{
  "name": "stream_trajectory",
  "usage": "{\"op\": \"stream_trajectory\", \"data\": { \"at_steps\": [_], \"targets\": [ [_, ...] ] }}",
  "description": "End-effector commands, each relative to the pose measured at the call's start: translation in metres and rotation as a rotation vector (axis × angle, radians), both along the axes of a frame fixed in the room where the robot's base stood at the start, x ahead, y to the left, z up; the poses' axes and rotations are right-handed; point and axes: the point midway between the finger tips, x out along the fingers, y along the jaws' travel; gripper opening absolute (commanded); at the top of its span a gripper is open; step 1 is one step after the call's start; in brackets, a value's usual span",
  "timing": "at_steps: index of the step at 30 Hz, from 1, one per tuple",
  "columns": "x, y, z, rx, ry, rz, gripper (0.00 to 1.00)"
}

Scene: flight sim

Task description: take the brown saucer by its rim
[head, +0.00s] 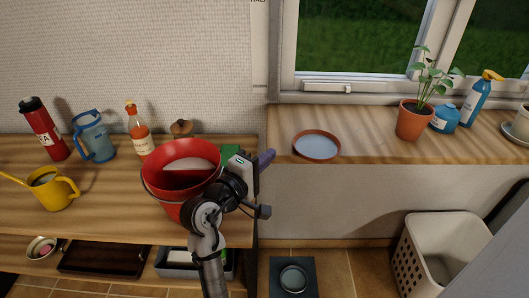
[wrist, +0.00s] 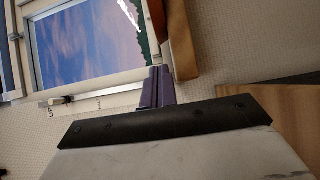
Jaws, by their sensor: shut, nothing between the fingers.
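The brown saucer (head: 317,157) lies flat on the wooden windowsill in the head view, left of the potted plant. Its inside is pale blue, perhaps water; its rim is reddish brown. My gripper (head: 266,157) is to the left of the saucer, near the left end of the sill, and apart from the saucer in the picture. Its purple fingers are shut together and hold nothing. They also show in the wrist view (wrist: 157,87), pointing toward the window and wall.
A red bucket (head: 161,187) stands on the bench behind my arm. A potted plant (head: 413,122), a blue container (head: 444,119) and a blue spray bottle (head: 476,101) stand on the sill to the right. A white basket (head: 418,252) is below. The sill around the saucer is clear.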

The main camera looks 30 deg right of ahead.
Motion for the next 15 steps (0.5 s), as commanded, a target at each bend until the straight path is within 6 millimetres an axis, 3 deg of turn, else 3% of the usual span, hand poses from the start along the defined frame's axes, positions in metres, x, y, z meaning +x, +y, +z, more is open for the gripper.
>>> {"op": "stream_trajectory", "data": {
  "at_steps": [9, 15],
  "targets": [
    [0.021, -0.053, 0.002, 0.0, 0.0, -0.002, 0.0],
    [0.027, -0.066, 0.001, 0.0, -0.001, 0.001, 0.0]
  ]
}}
